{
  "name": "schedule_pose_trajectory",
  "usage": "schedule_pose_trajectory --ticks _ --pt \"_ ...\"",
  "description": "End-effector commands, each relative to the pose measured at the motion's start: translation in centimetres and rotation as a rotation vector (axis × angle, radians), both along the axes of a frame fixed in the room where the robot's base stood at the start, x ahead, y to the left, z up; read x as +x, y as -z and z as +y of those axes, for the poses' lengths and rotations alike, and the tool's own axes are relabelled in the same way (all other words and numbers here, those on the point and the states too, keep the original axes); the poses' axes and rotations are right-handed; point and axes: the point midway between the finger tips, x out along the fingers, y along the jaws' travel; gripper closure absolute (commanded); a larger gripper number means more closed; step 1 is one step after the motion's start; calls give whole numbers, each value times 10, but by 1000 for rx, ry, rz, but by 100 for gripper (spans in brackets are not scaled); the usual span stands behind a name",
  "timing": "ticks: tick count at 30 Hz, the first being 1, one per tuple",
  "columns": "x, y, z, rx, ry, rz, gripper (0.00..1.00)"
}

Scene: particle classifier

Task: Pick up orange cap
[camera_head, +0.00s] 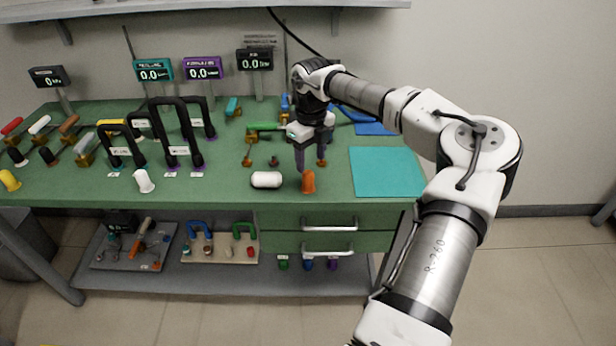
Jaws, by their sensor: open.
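The orange cap (308,182) stands on the green bench top near its front edge, right of the middle. My gripper (311,166) points down from above, with its two dark fingers apart and nothing seen between them. In the picture its fingertips are just above and beside the orange cap. The left finger's tip comes close to the cap's top; I cannot tell whether they touch.
A white cylinder (266,180) lies just left of the cap. A teal mat (386,172) lies to the right. Black arches (176,135), valves and small displays (202,69) crowd the left and back. Bare bench shows left of the white cylinder.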

Motion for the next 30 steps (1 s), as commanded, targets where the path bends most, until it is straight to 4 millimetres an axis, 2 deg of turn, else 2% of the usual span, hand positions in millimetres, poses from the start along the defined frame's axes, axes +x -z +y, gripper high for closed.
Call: schedule_pose_trajectory --ticks 3,10,18,26,30 --pt "0 14 1 1 -2 1 46" --pt "3 30 4 2 -3 1 46" --pt "7 67 8 2 -2 1 46" --pt "7 72 7 1 -2 -1 46" --pt "7 72 7 1 -2 0 62"
